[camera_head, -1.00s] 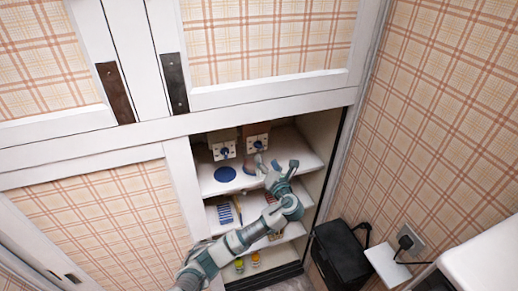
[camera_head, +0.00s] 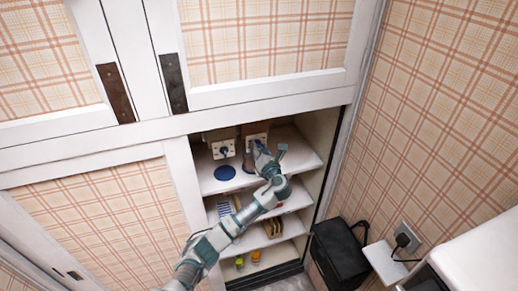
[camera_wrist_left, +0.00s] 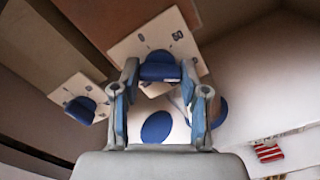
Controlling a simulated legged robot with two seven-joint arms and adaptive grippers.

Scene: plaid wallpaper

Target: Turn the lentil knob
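Two dispensers hang side by side in the open cupboard compartment, each with a white face plate and a blue knob. The left knob (camera_head: 223,151) is clear of my arm. The right dispenser's plate (camera_head: 257,139) is just behind my left gripper (camera_head: 266,155). In the left wrist view, the right dispenser's knob (camera_wrist_left: 160,68) lies between the tips of my open left gripper (camera_wrist_left: 160,85), with a finger on either side. I cannot tell whether the fingers touch it. The other knob (camera_wrist_left: 80,109) is to the left. No readable label tells which is lentil. My right gripper is not in view.
A blue disc (camera_head: 225,173) lies on the top shelf (camera_head: 304,158) below the dispensers. Lower shelves hold small items and jars (camera_head: 255,256). A black bin (camera_head: 341,252) stands right of the cupboard. The cupboard's right side wall is close to the gripper.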

